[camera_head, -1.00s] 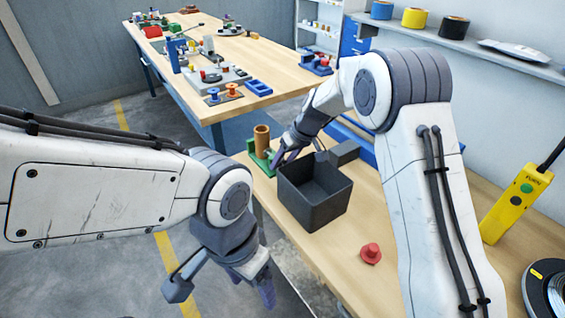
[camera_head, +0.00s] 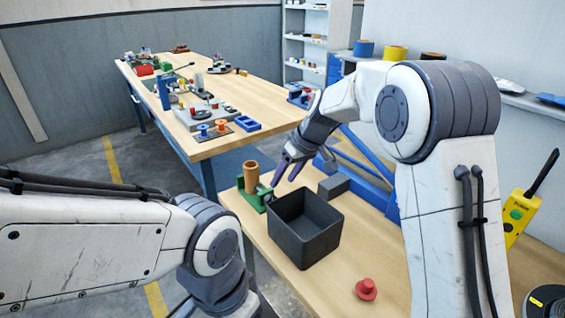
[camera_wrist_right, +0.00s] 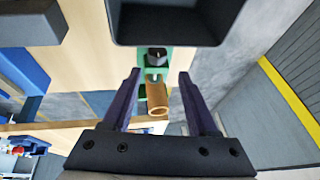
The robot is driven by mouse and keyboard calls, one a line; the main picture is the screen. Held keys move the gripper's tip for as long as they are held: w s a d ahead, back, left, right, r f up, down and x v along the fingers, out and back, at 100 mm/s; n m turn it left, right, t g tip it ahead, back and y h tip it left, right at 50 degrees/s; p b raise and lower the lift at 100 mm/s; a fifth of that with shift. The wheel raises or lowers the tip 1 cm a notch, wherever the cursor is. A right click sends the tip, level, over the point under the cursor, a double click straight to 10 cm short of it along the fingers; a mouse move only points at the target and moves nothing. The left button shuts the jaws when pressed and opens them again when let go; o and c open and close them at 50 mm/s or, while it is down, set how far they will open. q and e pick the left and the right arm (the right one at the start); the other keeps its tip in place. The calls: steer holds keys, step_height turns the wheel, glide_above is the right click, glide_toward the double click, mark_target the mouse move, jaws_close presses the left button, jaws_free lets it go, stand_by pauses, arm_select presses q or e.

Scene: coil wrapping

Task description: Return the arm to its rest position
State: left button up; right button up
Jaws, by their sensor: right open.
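My right gripper (camera_head: 286,172) is open and empty, above the workbench just behind the black bin (camera_head: 305,240). In the right wrist view its two fingers (camera_wrist_right: 158,95) are spread wide. Between them, farther off, shows a copper-coloured tube (camera_wrist_right: 160,100) on a green fixture (camera_wrist_right: 152,60). In the head view the tube (camera_head: 251,176) stands upright on the green fixture (camera_head: 256,199), left of the gripper and apart from it. My left arm comes in from the left; its gripper is cut off below the frame.
A red knob-shaped part (camera_head: 366,289) lies on the bench in front of the bin. A grey block (camera_head: 333,187) sits behind the bin. A yellow control box (camera_head: 519,218) is at the right. A second table (camera_head: 270,96) holds several parts.

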steer(key=s+a+r+g+h+p, duration=0.1)
steer(key=s+a+r, duration=0.1)
steer(key=s, duration=0.7)
steer(key=s+a+r+g+p, duration=0.1)
steer(key=s+a+r, duration=0.15)
steer(key=s, duration=0.75)
steer(key=s+d+f+h, duration=0.1)
steer(key=s+d, duration=0.1)
steer(key=s, duration=0.7)
steer(key=s+d+f+h+p, duration=0.1)
steer(key=s+d, duration=0.2)
steer(key=s, duration=0.5)
steer(key=shift+s+f+n+g, duration=0.3)
steer(key=shift+s, duration=0.1)
